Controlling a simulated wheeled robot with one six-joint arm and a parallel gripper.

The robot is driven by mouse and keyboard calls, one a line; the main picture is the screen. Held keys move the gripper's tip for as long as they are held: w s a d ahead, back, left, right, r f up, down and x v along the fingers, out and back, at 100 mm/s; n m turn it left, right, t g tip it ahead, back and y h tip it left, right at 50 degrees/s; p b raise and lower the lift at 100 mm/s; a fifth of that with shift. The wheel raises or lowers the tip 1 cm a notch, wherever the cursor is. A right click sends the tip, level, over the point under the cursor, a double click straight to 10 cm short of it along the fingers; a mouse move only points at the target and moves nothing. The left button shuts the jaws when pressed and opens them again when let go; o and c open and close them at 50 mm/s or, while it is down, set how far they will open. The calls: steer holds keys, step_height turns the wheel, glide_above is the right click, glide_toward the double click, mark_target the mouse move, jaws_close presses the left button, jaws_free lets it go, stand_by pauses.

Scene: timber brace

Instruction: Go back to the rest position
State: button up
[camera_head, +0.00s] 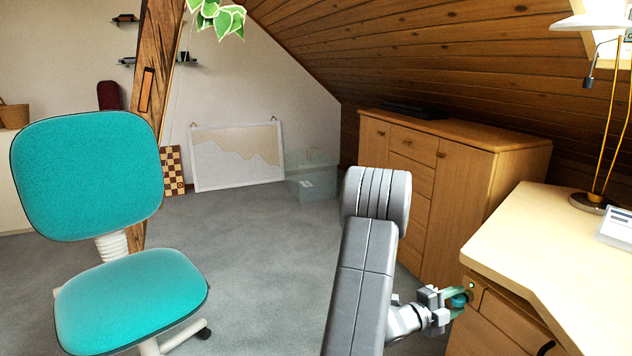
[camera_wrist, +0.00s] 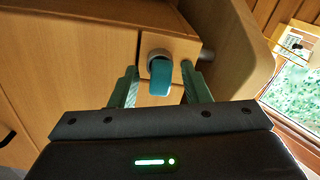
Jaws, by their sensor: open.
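My gripper (camera_head: 458,296) is at the end of my grey arm, close to the front of the light wooden desk (camera_head: 530,235). In the wrist view my gripper (camera_wrist: 158,72) is open, with one green finger on each side. Between the fingers is a teal piece with a grey ring (camera_wrist: 160,78), in front of a small wooden block (camera_wrist: 180,45) at the desk. The teal piece (camera_head: 459,300) also shows at the gripper in the head view. Gaps show between the fingers and the teal piece; I cannot tell how deep it sits between them.
A teal office chair (camera_head: 90,170) stands at left before a timber post (camera_head: 157,60). A wooden cabinet (camera_head: 470,190) stands behind my arm, and a clear box (camera_head: 312,180) by the back wall. A lamp (camera_head: 588,200) stands on the desk. Grey carpet (camera_head: 260,270) is clear in the middle.

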steer(key=shift+n, duration=0.5)
